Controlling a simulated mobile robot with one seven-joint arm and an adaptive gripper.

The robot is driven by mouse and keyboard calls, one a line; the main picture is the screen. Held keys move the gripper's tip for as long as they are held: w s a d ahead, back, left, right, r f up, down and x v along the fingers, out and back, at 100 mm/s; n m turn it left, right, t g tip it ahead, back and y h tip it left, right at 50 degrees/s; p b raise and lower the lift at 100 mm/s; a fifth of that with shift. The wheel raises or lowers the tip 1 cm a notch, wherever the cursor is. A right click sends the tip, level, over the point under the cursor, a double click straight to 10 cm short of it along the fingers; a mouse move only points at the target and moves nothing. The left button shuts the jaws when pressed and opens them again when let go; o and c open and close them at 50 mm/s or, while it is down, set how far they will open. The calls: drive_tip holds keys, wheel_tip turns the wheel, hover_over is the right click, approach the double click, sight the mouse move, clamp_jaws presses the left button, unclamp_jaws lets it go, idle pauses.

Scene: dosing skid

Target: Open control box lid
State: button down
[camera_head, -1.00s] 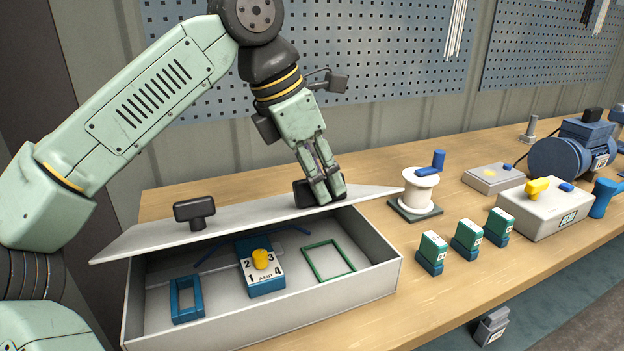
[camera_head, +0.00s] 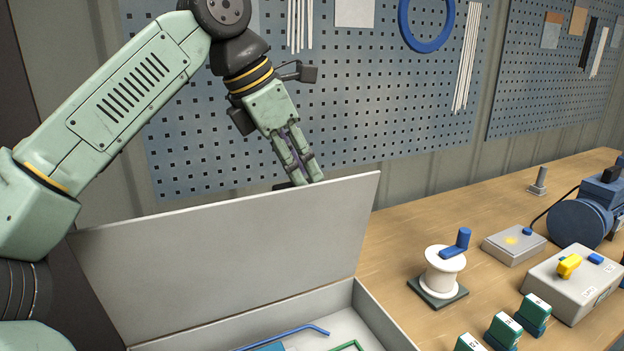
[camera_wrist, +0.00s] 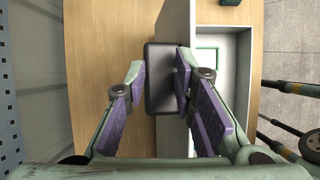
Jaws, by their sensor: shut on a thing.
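The control box lid (camera_head: 230,255) is a pale grey panel. It stands steeply raised at the rear of the control box (camera_head: 378,318), whose inside shows only in part at the bottom of the head view. My gripper (camera_head: 302,180) is behind the lid's upper edge, shut on a black lid handle (camera_wrist: 159,95), which the wrist view shows between the fingers. In the head view the lid hides most of this handle, and the other handle is not visible. A blue bent rod (camera_head: 285,337) and part of a green frame (camera_head: 347,346) show inside the box.
A white spool (camera_head: 443,270) with a blue crank stands right of the box. Green-and-blue blocks (camera_head: 503,330), a grey box with a yellow knob (camera_head: 578,285) and a blue motor (camera_head: 580,222) stand farther right. A pegboard wall (camera_head: 390,100) rises behind the bench.

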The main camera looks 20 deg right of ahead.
sight(289, 186)
drive_tip(key=shift+y, duration=0.4)
drive_tip(key=f, duration=0.1)
drive_tip(key=w+f, duration=0.2)
drive_tip(key=f, duration=0.1)
drive_tip(key=shift+w+a, duration=0.15)
drive_tip(key=shift+a, duration=0.2)
drive_tip(key=c, duration=2.3)
unclamp_jaws()
drive_tip(key=shift+w+f, duration=0.1)
drive_tip(key=shift+f, duration=0.05)
drive_tip(key=shift+o, duration=2.1)
drive_tip(key=shift+w+d+r+h, duration=0.1)
drive_tip(key=shift+d+r+h, duration=0.1)
drive_tip(key=shift+r, duration=0.45)
drive_tip(key=shift+d+r+h, duration=0.1)
drive_tip(key=shift+r+h, duration=0.1)
drive_tip(key=shift+r, duration=0.4)
drive_tip(key=o, duration=0.4)
drive_tip(key=shift+w+a+r, duration=0.2)
drive_tip(key=shift+w, duration=0.4)
drive_tip(key=w+a+r, duration=0.1)
drive_tip(key=w+a, duration=0.3)
drive_tip(key=w, duration=0.6)
drive_tip(key=shift+w, duration=0.2)
drive_tip(key=shift+a, duration=0.1)
